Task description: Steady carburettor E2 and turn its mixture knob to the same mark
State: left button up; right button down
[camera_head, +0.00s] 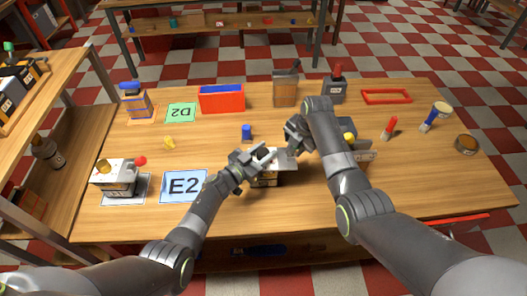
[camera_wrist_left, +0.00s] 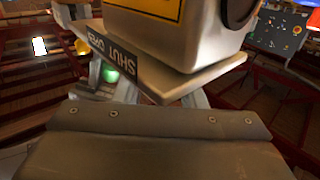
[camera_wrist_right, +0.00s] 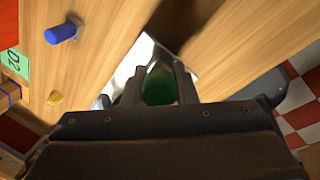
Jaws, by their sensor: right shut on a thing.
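A pale carburettor (camera_head: 266,180) stands at the middle of the table, partly hidden by my grippers. In the left wrist view its body (camera_wrist_left: 170,35) and a base plate lettered SHUT fill the top. My left gripper (camera_head: 265,157) is at its near left side, fingers apart; contact cannot be told. My right gripper (camera_head: 291,150) reaches over it from the right, shut on the green mixture knob (camera_wrist_right: 160,86), which sits between its fingers. The knob also shows in the left wrist view (camera_wrist_left: 110,74). The blue-white E2 card (camera_head: 185,187) lies bare to the left.
Another carburettor (camera_head: 116,176) with a red knob stands on a mat at the far left. A small blue cylinder (camera_head: 247,132) and a yellow piece (camera_head: 169,143) lie behind the grippers. A red bin (camera_head: 222,101) and a green D2 card (camera_head: 181,112) are at the back.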

pick_arm(q)
jog(key=c, duration=0.3)
jog(key=shift+w+m+g+h, duration=0.1)
jog(key=shift+m+g+h, duration=0.8)
jog(key=shift+g+h, duration=0.15)
jog(key=shift+c, duration=0.2)
jog(key=shift+m+g+h, duration=0.45)
jog(key=shift+m+g, duration=0.15)
jog(key=shift+g, duration=0.15)
jog(key=o, duration=1)
jog(key=v, duration=1.2)
